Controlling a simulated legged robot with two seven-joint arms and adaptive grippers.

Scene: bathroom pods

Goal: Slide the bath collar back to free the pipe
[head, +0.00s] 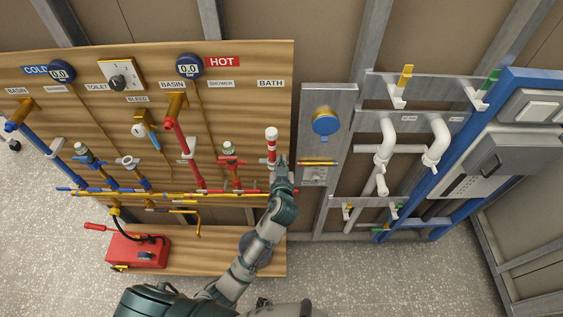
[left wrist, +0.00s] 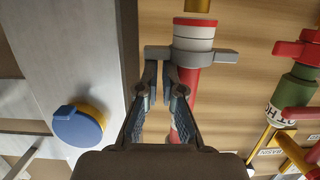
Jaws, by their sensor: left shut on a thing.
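The bath pipe (head: 271,147) is a short red upright under the BATH label, with a white fitting at its top. In the left wrist view the red pipe (left wrist: 184,115) runs down from a white, red-rimmed fitting (left wrist: 194,35). The bath collar (left wrist: 212,56) is a grey ring around the pipe just below that fitting, with a tab on each side. My left gripper (head: 281,162) is at the pipe's right side. In the wrist view its fingertips (left wrist: 160,75) are closed together at the collar's left tab. The gripper partly hides the collar in the head view. My right gripper is not in view.
Valves and red and blue pipes stand left of the bath pipe on the wooden panel (head: 140,85). A grey metal plate with a blue knob (head: 325,122) stands close on the right. Yellow pipes (head: 180,194) run low across the panel. A red pump box (head: 137,250) lies lower left.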

